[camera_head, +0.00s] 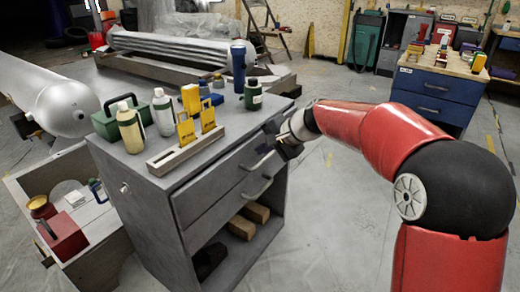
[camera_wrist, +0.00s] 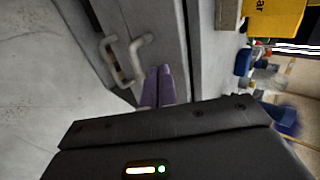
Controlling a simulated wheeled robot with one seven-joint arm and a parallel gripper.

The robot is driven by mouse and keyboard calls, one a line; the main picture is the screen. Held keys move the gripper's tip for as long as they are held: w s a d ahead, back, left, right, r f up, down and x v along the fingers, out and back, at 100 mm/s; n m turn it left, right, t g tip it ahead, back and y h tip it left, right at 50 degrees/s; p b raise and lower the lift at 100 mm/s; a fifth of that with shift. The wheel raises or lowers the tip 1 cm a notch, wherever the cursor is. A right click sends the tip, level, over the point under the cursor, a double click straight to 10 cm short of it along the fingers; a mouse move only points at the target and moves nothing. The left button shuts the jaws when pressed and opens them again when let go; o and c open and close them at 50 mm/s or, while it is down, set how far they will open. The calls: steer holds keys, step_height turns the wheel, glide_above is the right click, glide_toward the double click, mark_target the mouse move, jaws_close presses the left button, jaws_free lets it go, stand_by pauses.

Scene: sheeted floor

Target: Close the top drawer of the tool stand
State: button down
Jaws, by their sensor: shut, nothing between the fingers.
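The tool stand (camera_head: 140,200) is a grey cabinet left of centre in the head view, with two drawers above an open shelf. The top drawer (camera_head: 215,172) shows its grey front just under the worktop; it looks about flush, and any small gap is too unclear to tell. My gripper (camera_head: 272,141) is at the right end of that front, close to it; contact cannot be told. In the wrist view, my gripper's two purple-grey fingers (camera_wrist: 158,86) are together and empty. They point at the grey front, beside two bar handles (camera_wrist: 143,55).
Bottles, a green toolbox (camera_head: 108,122) and yellow items in a rack (camera_head: 185,150) stand on the worktop. An open-topped grey box (camera_head: 85,245) is at the left. A blue cabinet (camera_head: 435,98) stands behind at the right. Floor right of the stand is clear.

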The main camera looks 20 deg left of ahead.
steer(key=v, duration=1)
steer(key=s+d+f+n+h, duration=0.1)
steer(key=s+d+f+h, duration=0.1)
steer(key=s+d, duration=0.6)
steer(key=s+d+f+n+t+h, duration=0.1)
steer(key=s+d+f+h, duration=0.2)
steer(key=s+d, duration=0.5)
steer(key=s+d+f+n+t+h, duration=0.1)
steer(key=s+d+f+n+h, duration=0.1)
steer(key=s+d, duration=0.6)
steer(key=s+f+h, duration=0.1)
steer(key=s, duration=0.4)
steer(key=shift+d+h, duration=0.2)
steer(key=shift+h, duration=0.2)
